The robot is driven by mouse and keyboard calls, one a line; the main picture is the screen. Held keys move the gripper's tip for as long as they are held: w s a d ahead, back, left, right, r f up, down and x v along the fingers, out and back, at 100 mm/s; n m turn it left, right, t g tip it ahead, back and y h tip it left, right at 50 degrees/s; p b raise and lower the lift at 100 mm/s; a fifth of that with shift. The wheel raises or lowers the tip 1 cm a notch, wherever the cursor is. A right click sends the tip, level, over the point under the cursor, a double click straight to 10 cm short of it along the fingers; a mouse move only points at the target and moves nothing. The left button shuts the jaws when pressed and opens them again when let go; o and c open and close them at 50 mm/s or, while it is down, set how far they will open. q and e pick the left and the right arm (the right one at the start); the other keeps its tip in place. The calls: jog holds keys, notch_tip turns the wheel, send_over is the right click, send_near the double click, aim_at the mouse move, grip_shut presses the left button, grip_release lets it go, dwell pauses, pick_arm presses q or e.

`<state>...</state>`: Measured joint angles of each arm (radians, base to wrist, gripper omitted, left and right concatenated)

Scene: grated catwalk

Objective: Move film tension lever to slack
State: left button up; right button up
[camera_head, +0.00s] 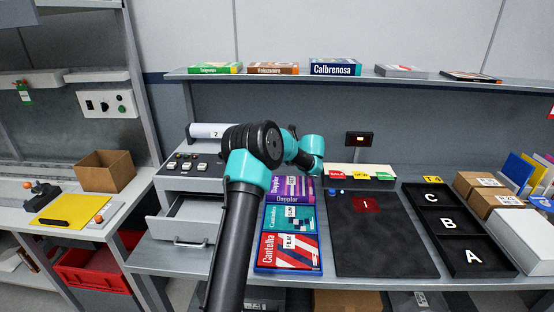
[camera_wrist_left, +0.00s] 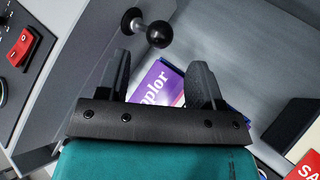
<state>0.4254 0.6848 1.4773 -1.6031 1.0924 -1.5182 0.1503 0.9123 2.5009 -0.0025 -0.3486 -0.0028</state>
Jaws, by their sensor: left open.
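A lever with a round black ball knob (camera_wrist_left: 159,34) shows in the left wrist view, on a short pale stem with a dark round collar beside it. I take it to be the film tension lever. My left gripper (camera_wrist_left: 161,62) is open and empty, its two dark fingers pointing toward the knob. The knob lies just beyond the gap between the fingertips; I see no contact. In the head view my left arm covers the lever and the gripper. My right gripper is out of view.
A red rocker switch (camera_wrist_left: 23,47) is at the wrist view's left edge.

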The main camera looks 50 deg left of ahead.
pick_arm(q)
jog(key=v, duration=1)
jog(key=shift+d, duration=0.2)
jog(key=shift+a, duration=0.1)
jog(key=x, duration=1.5)
jog(key=shift+a+f, duration=0.1)
jog(key=shift+a, duration=0.25)
jog(key=shift+d, duration=0.15)
jog(key=shift+x, duration=1.1)
jog(key=shift+w+d+f+m+g+y, duration=0.1)
jog(key=shift+d+f+m+g+y, duration=0.2)
jog(key=shift+y, duration=0.4)
jog(key=shift+a+f+m+g+y, duration=0.1)
jog(key=shift+f+m+g+y, duration=0.3)
jog(key=shift+y, duration=0.3)
dwell(0.4)
